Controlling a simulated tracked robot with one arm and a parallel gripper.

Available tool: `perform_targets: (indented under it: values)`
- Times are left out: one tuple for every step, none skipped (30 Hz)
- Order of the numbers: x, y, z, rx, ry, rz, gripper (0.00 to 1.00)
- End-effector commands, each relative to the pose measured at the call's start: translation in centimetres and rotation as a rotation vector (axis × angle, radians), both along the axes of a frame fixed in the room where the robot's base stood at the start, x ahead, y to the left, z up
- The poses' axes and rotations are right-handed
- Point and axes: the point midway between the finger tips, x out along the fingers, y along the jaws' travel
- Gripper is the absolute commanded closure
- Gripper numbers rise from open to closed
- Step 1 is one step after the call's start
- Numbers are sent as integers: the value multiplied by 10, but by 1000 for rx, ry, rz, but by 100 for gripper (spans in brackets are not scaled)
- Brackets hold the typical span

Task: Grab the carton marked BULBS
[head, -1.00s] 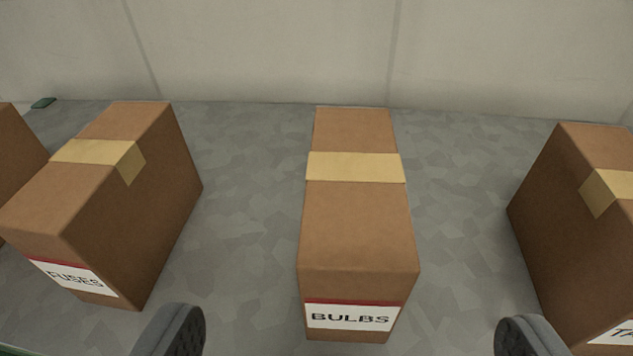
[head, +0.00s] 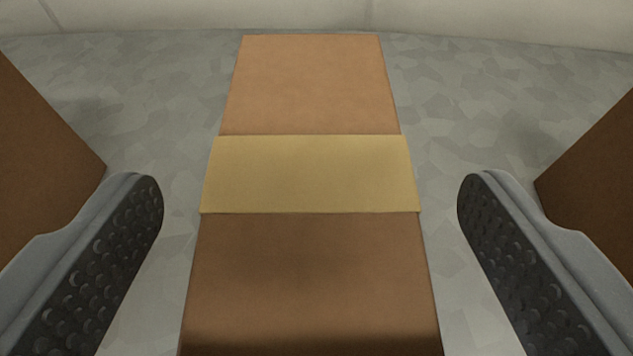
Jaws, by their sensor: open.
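The BULBS carton (head: 310,270) is a brown box with a band of tan tape across its top. It fills the middle of the head view, and its labelled front face is out of sight below the frame. My gripper (head: 310,195) is open, with one dark, studded finger pad on each side of the carton. A strip of grey surface shows between each finger and the carton, so neither finger appears to touch it. Nothing is held.
Brown cartons stand on both sides, one at the left edge (head: 40,160) and one at the right edge (head: 595,185), close to the outer sides of my fingers. The grey mottled surface (head: 470,110) is bare behind them, up to a pale wall (head: 480,18).

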Motion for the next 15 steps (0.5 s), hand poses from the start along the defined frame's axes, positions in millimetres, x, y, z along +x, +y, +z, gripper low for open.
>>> perform_targets:
  values:
    - [7,1,-4,-1,4,1,18]
    - [11,1,-5,0,4,1,18]
    - [15,1,-7,0,3,1,18]
    - [17,1,-7,0,2,0,18]
    - [19,1,-8,0,1,0,18]
    - [20,0,-8,0,0,0,18]
    - [20,0,-8,0,-1,0,18]
    - [20,0,-8,0,-1,0,18]
    - [19,0,-8,0,-1,0,18]
    - [19,0,-8,0,-1,0,18]
    - [19,0,-8,0,-1,0,18]
    - [19,0,-8,0,-1,0,27]
    - [19,0,-8,0,-1,0,35]
    - [19,0,-8,0,-1,0,43]
    - [19,0,-8,0,-1,0,54]
